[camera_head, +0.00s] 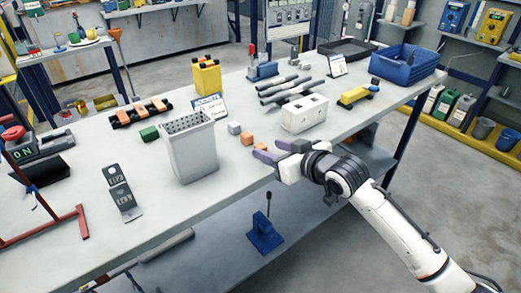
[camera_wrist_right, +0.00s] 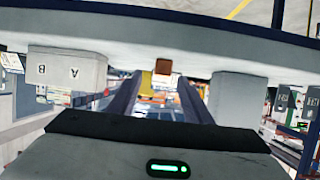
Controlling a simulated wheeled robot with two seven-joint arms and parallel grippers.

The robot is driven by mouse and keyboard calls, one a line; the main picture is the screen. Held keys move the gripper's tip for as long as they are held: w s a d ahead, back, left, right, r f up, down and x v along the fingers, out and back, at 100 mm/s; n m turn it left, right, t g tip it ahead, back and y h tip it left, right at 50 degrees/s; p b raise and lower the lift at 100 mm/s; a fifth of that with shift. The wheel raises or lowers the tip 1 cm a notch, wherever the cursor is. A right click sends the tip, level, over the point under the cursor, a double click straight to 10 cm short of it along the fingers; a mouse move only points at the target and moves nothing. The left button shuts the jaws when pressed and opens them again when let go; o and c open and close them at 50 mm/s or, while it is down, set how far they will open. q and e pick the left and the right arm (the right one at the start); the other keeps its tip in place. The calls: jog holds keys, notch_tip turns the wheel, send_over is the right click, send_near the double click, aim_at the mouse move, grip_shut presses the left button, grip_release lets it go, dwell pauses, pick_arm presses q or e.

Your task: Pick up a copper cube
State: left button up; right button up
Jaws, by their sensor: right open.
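Two small copper-orange cubes sit close together near the table's front edge in the head view, one farther back (camera_head: 246,138) and one nearer (camera_head: 260,147). My right gripper (camera_head: 268,150) is open and empty, low at the front edge, with its purple fingers pointing toward the nearer cube. In the right wrist view, which looks upside down, a copper cube (camera_wrist_right: 163,66) appears beyond and between the two dark fingers (camera_wrist_right: 157,95). Whether the fingertips reach beside the nearer cube, I cannot tell. My left gripper is not in view.
A tall grey bin (camera_head: 187,150) stands left of the cubes and a white box (camera_head: 304,113) to their right. A light grey cube (camera_head: 234,128) and a green cube (camera_head: 149,133) lie nearby. A blue crate (camera_head: 404,67) is at the far right.

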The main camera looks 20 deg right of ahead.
aim_at(262, 147)
jog(key=shift+x, duration=2.6)
jog(key=shift+a, duration=0.2)
grip_shut()
